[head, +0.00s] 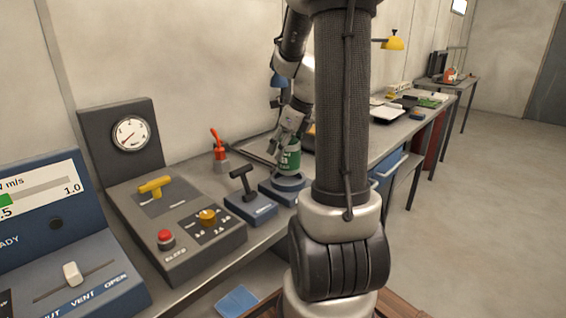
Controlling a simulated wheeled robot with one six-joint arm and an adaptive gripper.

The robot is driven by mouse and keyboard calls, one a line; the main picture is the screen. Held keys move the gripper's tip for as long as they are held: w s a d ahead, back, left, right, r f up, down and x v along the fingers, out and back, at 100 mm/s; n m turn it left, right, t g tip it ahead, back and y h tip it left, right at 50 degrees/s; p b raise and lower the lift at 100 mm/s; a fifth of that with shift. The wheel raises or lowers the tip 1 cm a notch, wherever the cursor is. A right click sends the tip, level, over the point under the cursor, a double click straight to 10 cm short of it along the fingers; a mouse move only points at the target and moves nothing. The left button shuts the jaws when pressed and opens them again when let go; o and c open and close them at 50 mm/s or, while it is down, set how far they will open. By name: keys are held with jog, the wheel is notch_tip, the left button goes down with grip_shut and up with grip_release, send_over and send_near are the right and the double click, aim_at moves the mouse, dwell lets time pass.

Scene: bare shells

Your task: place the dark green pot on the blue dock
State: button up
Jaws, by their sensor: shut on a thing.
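The dark green pot (289,157) is a small upright cylinder with pale markings, left of my arm's dark column. My gripper (290,138) comes down from above and is shut on the pot's upper part. The blue dock (274,191) is a low blue block with a round grey top, directly below the pot. The pot's bottom is at or just above that round top; I cannot tell whether they touch. My arm hides the dock's right side.
A blue block with a black T-handle (244,185) stands just left of the dock. A red-handled device (219,150) is behind it. Another bench (420,112) stretches away right.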

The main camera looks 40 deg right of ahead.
aim_at(284, 159)
jog(key=shift+f, duration=2.05)
jog(key=shift+f, duration=0.1)
jog(key=o, duration=1.3)
jog(key=shift+c, duration=0.2)
